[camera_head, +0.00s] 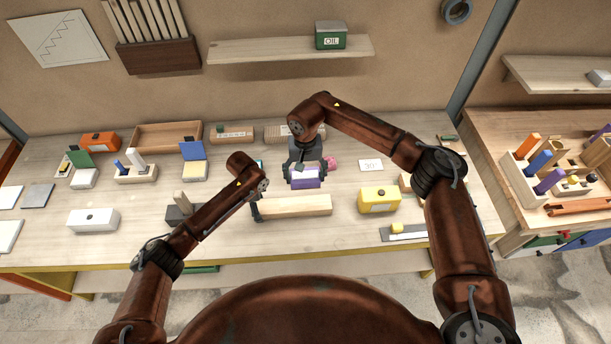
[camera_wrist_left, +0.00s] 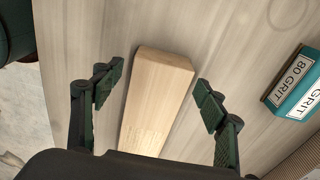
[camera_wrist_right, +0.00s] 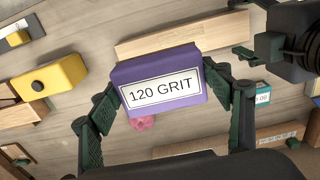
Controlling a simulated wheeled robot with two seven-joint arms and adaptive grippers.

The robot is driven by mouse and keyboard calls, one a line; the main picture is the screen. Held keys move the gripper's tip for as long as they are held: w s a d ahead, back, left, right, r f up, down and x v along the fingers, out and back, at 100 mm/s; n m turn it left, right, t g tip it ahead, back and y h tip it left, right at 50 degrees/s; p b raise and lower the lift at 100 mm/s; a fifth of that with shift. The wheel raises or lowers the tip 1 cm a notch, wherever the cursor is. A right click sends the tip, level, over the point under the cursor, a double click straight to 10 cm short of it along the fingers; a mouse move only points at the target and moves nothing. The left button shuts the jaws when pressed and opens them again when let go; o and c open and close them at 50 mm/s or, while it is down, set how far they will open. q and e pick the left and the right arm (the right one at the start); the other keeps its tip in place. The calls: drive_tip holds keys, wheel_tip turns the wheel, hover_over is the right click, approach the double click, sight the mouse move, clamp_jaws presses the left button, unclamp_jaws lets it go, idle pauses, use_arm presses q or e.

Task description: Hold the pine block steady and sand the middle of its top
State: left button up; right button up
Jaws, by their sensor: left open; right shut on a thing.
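The pine block (camera_head: 300,206) lies flat on the bench in front of me, and its pale length also shows in the right wrist view (camera_wrist_right: 190,34). My left gripper (camera_head: 257,208) is open at the block's left end. In the left wrist view its fingers (camera_wrist_left: 160,97) stand apart on either side of the block (camera_wrist_left: 155,100). My right gripper (camera_head: 305,172) is shut on a purple sanding block (camera_head: 305,180), labelled "120 GRIT" in the right wrist view (camera_wrist_right: 160,90). The purple block is behind the pine block in the head view and apart from it.
A teal "80 GRIT" block (camera_wrist_left: 294,85) stands near the left gripper. A yellow block (camera_head: 379,199) is right of the pine block. A pink crumpled thing (camera_wrist_right: 143,123) lies behind the purple block. A white block (camera_head: 93,219) stands at left. Bench in front of the pine block is clear.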

use_arm(q)
drive_tip(key=shift+f, duration=1.2)
drive_tip(key=shift+c, duration=0.5)
drive_tip(key=shift+s, duration=0.1)
drive_tip(key=c, duration=1)
drive_tip(key=o, duration=1.1)
drive_tip(key=shift+f, duration=0.1)
drive_tip(key=shift+c, duration=0.2)
drive_tip(key=shift+c, duration=0.9)
drive_tip(key=c, duration=0.9)
